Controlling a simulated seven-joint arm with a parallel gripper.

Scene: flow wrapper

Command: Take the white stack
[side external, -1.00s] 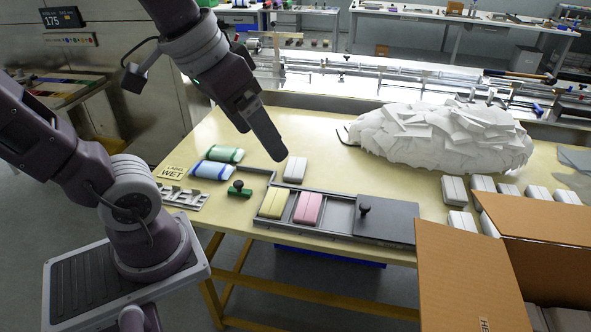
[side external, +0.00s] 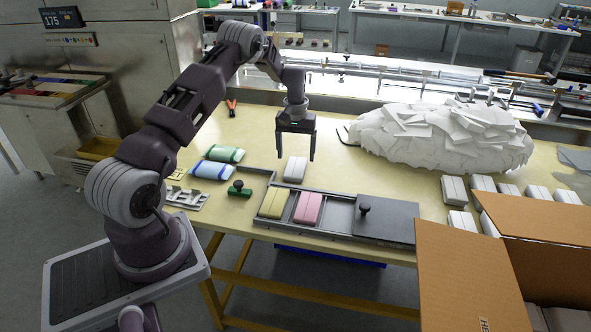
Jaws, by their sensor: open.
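A white stack (side external: 295,169) lies flat on the cream table, just behind the dark metal tray (side external: 338,217). My gripper (side external: 296,156) points down above and slightly behind the white stack in the picture. Its two fingers are spread, with nothing between them. The exact height of the fingertips above the stack is hard to tell. A yellow stack (side external: 273,203) and a pink stack (side external: 308,208) sit in the tray's compartments.
More white stacks (side external: 454,189) stand at the right by an open cardboard box (side external: 465,275). A large heap of white sheets (side external: 440,138) is behind them. Blue and green rolls (side external: 212,169), a green-based knob (side external: 239,188) and a metal bracket (side external: 200,197) lie left.

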